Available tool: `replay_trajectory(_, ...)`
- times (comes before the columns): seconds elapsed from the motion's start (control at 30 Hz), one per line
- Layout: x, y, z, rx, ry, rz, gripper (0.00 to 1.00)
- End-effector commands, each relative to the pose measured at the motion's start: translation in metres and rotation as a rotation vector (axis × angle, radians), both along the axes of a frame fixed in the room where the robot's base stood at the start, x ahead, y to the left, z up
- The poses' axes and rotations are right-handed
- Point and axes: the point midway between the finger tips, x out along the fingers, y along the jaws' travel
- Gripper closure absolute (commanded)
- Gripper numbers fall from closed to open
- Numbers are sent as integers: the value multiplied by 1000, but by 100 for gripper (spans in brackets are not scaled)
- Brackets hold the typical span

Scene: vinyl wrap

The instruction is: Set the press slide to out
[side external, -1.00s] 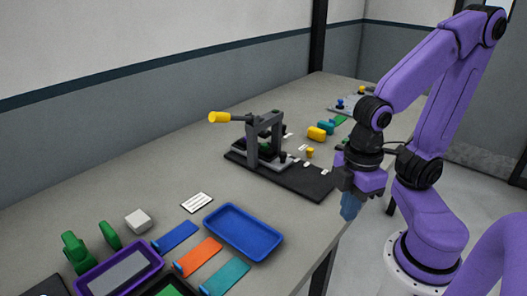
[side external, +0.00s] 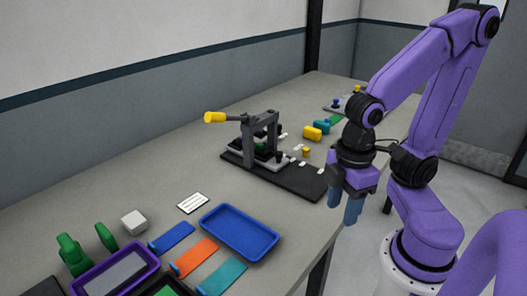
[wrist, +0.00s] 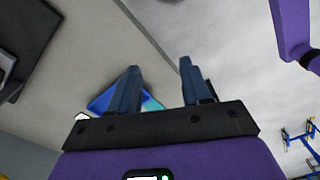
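The press (side external: 247,147) is a grey frame on a black base board (side external: 290,182), with a lever ending in a yellow grip (side external: 215,117). A light grey slide plate (side external: 272,163) sits low in the frame; the frame partly hides it, and I cannot tell its position clearly. A small yellow knob (side external: 306,152) stands by white labels at the board's far side. My gripper (side external: 344,206) hangs by the table's front edge, right of the board and apart from it. In the wrist view its two blue fingers (wrist: 158,70) are apart with nothing between them.
A blue tray (side external: 206,225), also in the wrist view (wrist: 98,104), and blue, orange and teal strips lie in front. Yellow (side external: 312,133) and teal (side external: 322,127) blocks stand behind the press. The table between the white card (side external: 193,203) and the board is clear.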

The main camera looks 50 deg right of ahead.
Motion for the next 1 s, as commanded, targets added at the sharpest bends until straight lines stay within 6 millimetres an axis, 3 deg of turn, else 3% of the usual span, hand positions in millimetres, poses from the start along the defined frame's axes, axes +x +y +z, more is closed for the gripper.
replay_trajectory(0.17, 39, 8, 13, -2, 1, -121, 47)
replay_trajectory(0.27, 72, 9, 23, -5, 2, -218, 47)
replay_trajectory(0.47, 140, -5, 41, -10, 6, -410, 47)
replay_trajectory(0.77, 236, -67, 63, -15, 13, -699, 47)
replay_trajectory(1.0, 289, -146, 74, -17, 20, -921, 47)
